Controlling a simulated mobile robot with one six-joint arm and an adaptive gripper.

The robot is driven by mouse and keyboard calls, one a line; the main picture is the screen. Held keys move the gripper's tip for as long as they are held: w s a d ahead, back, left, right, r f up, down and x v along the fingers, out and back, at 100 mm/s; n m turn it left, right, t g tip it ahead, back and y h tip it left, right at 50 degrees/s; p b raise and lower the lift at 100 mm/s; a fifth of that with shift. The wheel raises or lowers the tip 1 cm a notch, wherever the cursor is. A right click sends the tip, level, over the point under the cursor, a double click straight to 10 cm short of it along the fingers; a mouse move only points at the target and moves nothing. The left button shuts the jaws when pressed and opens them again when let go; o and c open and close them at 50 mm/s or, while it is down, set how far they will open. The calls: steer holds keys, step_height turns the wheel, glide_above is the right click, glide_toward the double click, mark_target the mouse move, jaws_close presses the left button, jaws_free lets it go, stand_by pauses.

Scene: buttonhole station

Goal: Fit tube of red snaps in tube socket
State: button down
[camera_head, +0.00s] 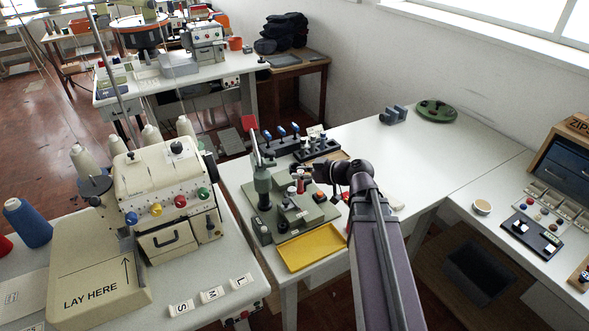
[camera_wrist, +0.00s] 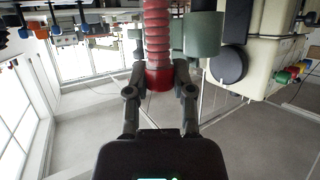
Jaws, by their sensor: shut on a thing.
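The tube of red snaps (camera_wrist: 157,40) is ribbed and red, with a wider red collar at one end. My gripper (camera_wrist: 159,78) is shut on it near that collar, one finger on each side, in the wrist view. In the head view my gripper (camera_head: 310,173) is over the green-grey snap press (camera_head: 305,219) on the white table, and the tube shows there only as a small red piece. The tube socket cannot be told apart on the press, and I cannot tell whether the tube touches it.
A yellow tray (camera_head: 311,248) lies in front of the press. Behind the press is a dark rack (camera_head: 284,146) with blue-topped tools. A cream sewing machine (camera_head: 165,190) stands to the left. The table to the right (camera_head: 400,160) is mostly clear.

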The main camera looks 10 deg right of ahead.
steer(key=w+d+f+b, duration=0.1)
steer(key=w, duration=1.3)
steer(key=shift+w+d+f, duration=0.2)
steer(key=shift+w, duration=0.05)
steer(key=shift+w+f+b, duration=0.35)
steer(key=shift+f+b, duration=0.55)
steer(key=shift+b, duration=0.1)
steer(key=shift+w+f+b, duration=0.3)
steer(key=shift+f+b, duration=0.6)
steer(key=shift+b, duration=0.1)
steer(key=shift+f+b, duration=0.4)
steer(key=shift+c, duration=2.4)
jaws_free()
steer(key=shift+r, duration=0.1)
steer(key=shift+r, duration=0.15)
